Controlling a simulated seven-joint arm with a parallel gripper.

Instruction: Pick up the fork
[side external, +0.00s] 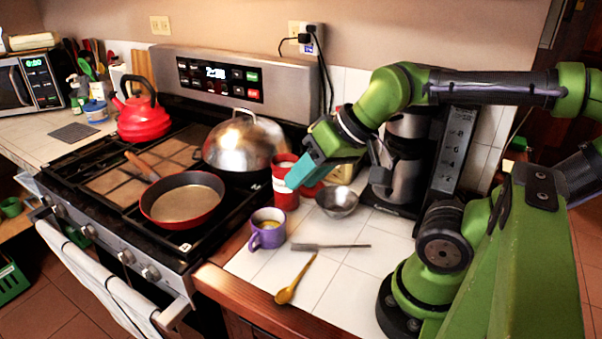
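A thin grey utensil (330,246) lies flat on the white tiled counter, its broader end to the left. It fits the fork, but tines are too small to make out. My gripper (293,184), with teal fingers, is up and to the left of it, above the counter near the red canisters, apart from the utensil. The fingers are seen from the side, so I cannot tell whether they are open or shut. Nothing visible hangs from them.
A wooden spoon (296,280) lies just in front of the utensil. A purple mug (267,229) stands left, a metal bowl (337,202) and red canister (285,183) behind. The stove with a red pan (182,200) is left, a coffee maker (402,170) behind right.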

